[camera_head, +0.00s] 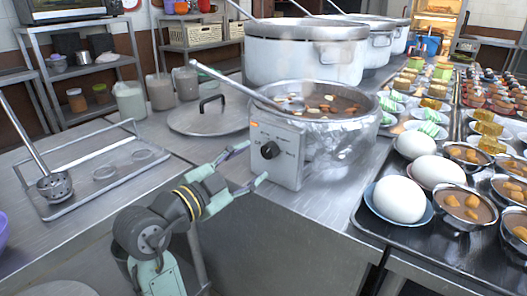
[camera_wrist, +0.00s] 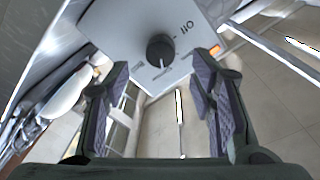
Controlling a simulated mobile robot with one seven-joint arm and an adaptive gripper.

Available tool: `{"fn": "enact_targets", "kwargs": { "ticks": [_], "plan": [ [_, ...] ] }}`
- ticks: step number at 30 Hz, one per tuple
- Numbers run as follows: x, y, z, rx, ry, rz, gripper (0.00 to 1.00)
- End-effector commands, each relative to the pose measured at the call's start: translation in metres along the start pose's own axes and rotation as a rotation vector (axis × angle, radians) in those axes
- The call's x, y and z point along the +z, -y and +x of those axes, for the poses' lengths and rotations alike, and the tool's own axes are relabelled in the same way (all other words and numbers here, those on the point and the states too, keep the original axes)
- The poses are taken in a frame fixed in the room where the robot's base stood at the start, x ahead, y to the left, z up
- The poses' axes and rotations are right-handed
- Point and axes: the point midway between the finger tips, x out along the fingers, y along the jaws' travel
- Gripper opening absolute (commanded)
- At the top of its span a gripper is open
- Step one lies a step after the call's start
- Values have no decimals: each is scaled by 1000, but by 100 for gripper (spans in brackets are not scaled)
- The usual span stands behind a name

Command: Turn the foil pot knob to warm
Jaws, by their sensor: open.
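The foil pot (camera_head: 345,140) is wrapped in silvery foil and holds brown congee with chunks in it and a ladle. A white control box is fixed to its front, with a round black knob (camera_head: 270,150) on its face. In the wrist view the knob (camera_wrist: 160,47) sits ahead of the fingertips, near the top middle.
A metal lid (camera_head: 212,118) lies on the counter behind and left of the box. A rack with a strainer ladle (camera_head: 55,185) is at left. Large white stockpots (camera_head: 305,55) stand behind. Trays with bowls and white eggs (camera_head: 400,200) fill the right. Space before the counter is open.

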Motion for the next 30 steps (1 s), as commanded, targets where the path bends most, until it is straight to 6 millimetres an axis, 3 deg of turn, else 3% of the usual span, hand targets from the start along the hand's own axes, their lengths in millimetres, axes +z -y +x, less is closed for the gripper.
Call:
{"fn": "enact_targets", "kwargs": {
  "ticks": [3,10,21,30],
  "plan": [
    [-2,0,23,3,-2,-3,51],
    [-1,1,50,-1,0,-2,51],
    [0,0,56,-3,0,-1,51],
    [0,0,56,-3,0,-1,31]
  ]
}}
